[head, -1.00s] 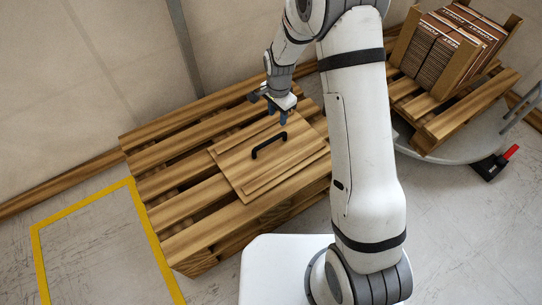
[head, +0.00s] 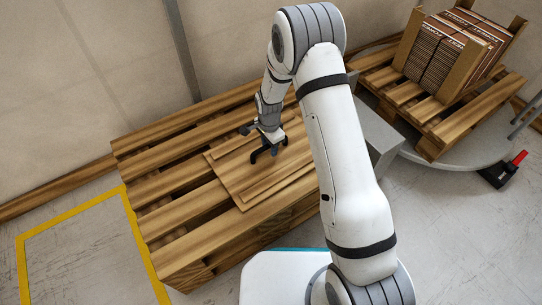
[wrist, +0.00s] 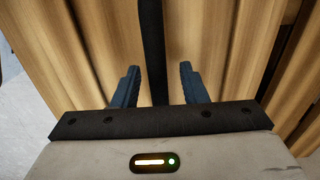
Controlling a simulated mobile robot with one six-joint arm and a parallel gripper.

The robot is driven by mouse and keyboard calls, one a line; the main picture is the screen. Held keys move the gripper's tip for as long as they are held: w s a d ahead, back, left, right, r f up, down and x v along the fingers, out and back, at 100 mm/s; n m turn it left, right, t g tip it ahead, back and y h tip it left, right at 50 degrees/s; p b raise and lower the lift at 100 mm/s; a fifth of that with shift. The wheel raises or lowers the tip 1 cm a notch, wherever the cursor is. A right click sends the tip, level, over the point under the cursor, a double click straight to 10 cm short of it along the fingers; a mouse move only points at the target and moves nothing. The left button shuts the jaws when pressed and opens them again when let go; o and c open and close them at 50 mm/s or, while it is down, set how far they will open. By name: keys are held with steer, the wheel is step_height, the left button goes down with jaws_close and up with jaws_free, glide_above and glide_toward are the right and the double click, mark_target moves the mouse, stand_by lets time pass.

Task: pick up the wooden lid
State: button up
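The wooden lid (head: 248,184) lies flat on a wooden pallet, with a black bar handle (head: 255,156) on its top. In the wrist view the handle (wrist: 152,50) runs between the two blue fingers of my gripper (wrist: 157,85). The fingers are apart, with a gap on each side of the handle. In the head view my gripper (head: 269,150) is down at the handle and hides part of it. The lid also fills the middle of the wrist view (wrist: 205,40).
The pallet (head: 180,210) has open slots between its boards. Yellow floor tape (head: 70,230) marks the floor at left. A second pallet (head: 440,120) with stacked cartons (head: 445,55) stands at the right on a grey round base. A red and black device (head: 500,172) lies near it.

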jaws_close()
stand_by(0.4)
steer(key=shift+w+r, duration=0.1)
steer(key=shift+r, duration=0.05)
stand_by(0.9)
